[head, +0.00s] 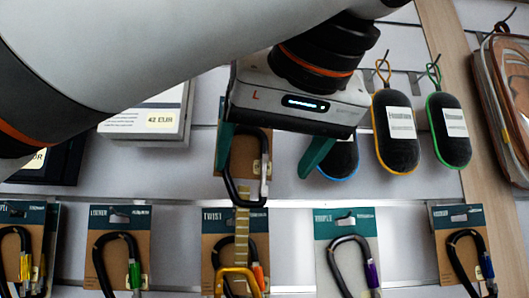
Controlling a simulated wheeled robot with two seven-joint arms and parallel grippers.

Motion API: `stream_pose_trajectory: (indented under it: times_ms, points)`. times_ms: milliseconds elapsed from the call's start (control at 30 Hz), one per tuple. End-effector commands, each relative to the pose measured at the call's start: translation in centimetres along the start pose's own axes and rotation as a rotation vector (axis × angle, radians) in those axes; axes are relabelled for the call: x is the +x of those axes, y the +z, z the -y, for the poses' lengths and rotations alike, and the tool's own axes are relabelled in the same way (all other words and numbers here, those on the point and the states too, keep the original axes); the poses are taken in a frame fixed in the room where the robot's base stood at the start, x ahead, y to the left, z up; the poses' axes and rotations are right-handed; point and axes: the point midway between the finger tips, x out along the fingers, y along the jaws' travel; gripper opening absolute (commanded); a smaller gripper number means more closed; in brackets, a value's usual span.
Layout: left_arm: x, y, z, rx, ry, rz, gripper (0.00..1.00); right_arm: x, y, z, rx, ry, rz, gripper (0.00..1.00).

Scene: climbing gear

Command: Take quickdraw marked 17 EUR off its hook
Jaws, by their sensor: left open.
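A quickdraw (242,222) hangs in the middle of the wall. Its black upper carabiner (229,180) is in front of a brown and dark card, a tan striped sling runs down, and a gold carabiner (238,272) is at the bottom. My left gripper (262,173) is open, with its green fingers on either side of the upper carabiner. The gripper body covers the top of the quickdraw and its hook. No 17 EUR mark is readable. I cannot tell whether the fingers touch it. My right gripper is not in view.
Carded carabiners hang in a row below, including a TWIST card (211,250) behind the quickdraw. Dark oval pouches with blue, yellow (396,145) and green (450,145) trim hang to the right. A box marked 42 EUR (150,120) is at left.

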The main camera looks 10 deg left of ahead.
Motion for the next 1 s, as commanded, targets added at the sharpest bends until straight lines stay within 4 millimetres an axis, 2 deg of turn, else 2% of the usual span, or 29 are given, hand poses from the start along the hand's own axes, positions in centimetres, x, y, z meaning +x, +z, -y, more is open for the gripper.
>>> stream_pose_trajectory:
  times_ms: [67, 167, 700, 833, 1000]
  points:
    - [-0.6, 0.3, -0.7, -0.022, 0.009, 0.007, 0.8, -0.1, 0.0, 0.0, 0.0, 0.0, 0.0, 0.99]
    - [-0.1, 0.5, -0.8, -0.026, 0.011, 0.006, 0.8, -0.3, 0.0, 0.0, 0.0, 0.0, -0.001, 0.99]
    - [9.1, 0.7, -0.9, -0.023, 0.008, 0.006, 0.8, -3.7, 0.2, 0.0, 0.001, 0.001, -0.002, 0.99]
    - [10.4, 0.6, -0.8, -0.023, 0.008, 0.007, 0.8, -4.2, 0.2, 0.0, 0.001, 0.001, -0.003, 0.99]
    - [11.1, 0.5, -0.9, -0.025, 0.007, 0.009, 0.8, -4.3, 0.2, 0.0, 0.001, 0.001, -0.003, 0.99]
